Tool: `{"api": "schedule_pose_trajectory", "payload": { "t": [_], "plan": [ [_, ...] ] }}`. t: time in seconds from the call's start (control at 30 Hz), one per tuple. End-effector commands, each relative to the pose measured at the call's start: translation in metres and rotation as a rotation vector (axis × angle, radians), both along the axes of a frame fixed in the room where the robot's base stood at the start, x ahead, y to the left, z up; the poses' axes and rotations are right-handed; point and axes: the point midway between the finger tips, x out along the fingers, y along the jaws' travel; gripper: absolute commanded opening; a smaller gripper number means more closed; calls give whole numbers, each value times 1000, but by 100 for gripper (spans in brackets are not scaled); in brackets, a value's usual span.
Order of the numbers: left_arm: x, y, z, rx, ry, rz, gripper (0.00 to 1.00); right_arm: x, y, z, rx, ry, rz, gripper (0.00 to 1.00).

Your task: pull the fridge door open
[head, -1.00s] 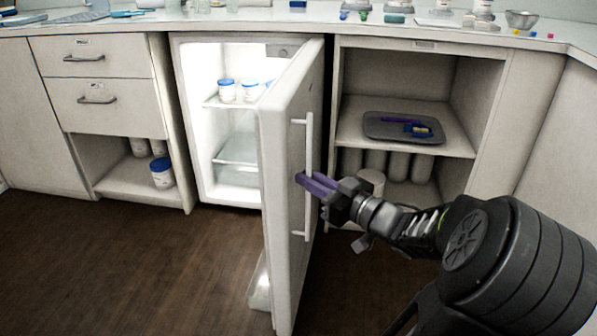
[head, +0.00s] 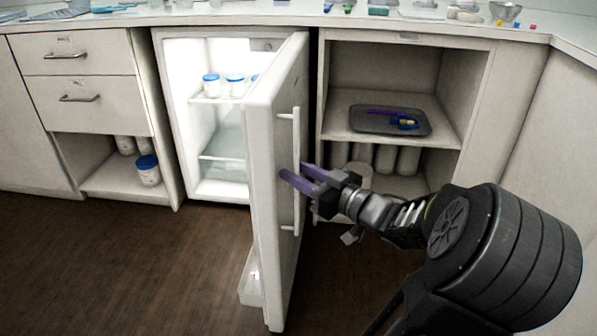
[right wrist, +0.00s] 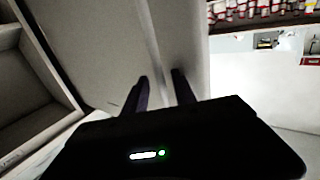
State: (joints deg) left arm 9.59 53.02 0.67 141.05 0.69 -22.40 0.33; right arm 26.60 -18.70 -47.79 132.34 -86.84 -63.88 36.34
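The white fridge door (head: 272,190) stands swung well out from the lit fridge (head: 220,135), nearly edge-on to me. Its long vertical handle (head: 296,140) is on the face to the right. My right gripper (head: 294,172) is at the middle of the handle, its purple fingers spread with the bar between or right beside them. In the right wrist view the two dark fingers (right wrist: 161,82) are apart, and the handle (right wrist: 152,45) runs down toward the gap between them. Whether a finger touches the bar I cannot tell. My left gripper is not in view.
Blue-lidded jars (head: 211,84) stand on the fridge shelf. An open cabinet with a grey tray (head: 365,122) is right of the door. Drawers (head: 78,98) are at the left. Dark wooden floor (head: 120,270) is clear in front and left of the door.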

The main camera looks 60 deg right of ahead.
Motion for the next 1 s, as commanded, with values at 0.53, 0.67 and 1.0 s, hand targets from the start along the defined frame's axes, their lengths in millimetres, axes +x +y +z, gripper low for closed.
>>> {"api": "schedule_pose_trajectory", "payload": {
  "t": [0.53,0.67,1.0],
  "plan": [
    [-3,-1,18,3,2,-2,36,-71,7,2,-1,0,-4,32],
    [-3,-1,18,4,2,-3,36,-77,9,1,-1,-1,-2,32],
    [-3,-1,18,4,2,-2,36,-76,9,0,-1,-1,-2,32]
  ]
}}
